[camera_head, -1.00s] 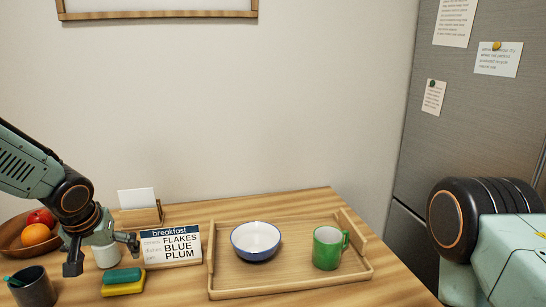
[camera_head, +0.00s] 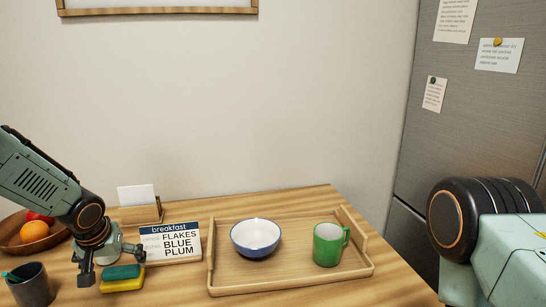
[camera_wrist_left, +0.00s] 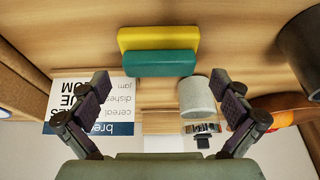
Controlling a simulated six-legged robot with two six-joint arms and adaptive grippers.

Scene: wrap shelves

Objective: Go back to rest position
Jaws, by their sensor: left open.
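My left gripper (camera_head: 110,264) is open and empty above the table's left part, just beside the green and yellow sponge in the picture. A wooden tray (camera_head: 290,286) holds a white bowl with a blue rim (camera_head: 256,240) and a green mug (camera_head: 327,245), both upright.
Near my left gripper are the sponge (camera_head: 122,285), the breakfast sign (camera_head: 178,243), a card holder (camera_head: 141,214), a dark cup (camera_head: 30,286) and a fruit bowl (camera_head: 22,246). A grey fridge (camera_head: 440,130) stands right.

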